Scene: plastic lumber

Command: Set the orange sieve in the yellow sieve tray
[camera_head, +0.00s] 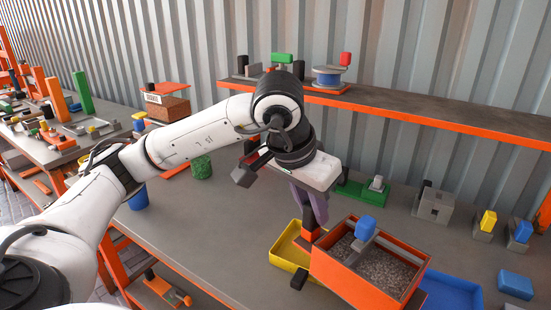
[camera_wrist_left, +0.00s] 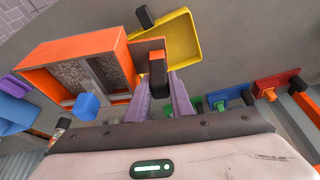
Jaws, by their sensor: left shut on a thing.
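The orange sieve (camera_head: 332,272) is a box-shaped frame with grey, grainy-looking contents or mesh and a blue block (camera_head: 365,228) at its rim. It also shows in the left wrist view (camera_wrist_left: 60,49). My left gripper (camera_head: 312,222) points down with its purple fingers shut on the sieve's end by the orange tab and black grip; its fingers show in the left wrist view (camera_wrist_left: 166,98). The yellow sieve tray (camera_head: 283,262) lies to the left of the sieve, partly hidden by it; it also shows in the left wrist view (camera_wrist_left: 185,42). My right gripper is not in view.
A blue tray (camera_head: 466,292) lies right of the sieve, partly covered by it. A green base (camera_head: 352,190), a grey block (camera_head: 434,205) and blue and yellow blocks stand behind and right. An orange-edged shelf (camera_head: 420,112) overhangs the back. The left table middle (camera_head: 205,225) is clear.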

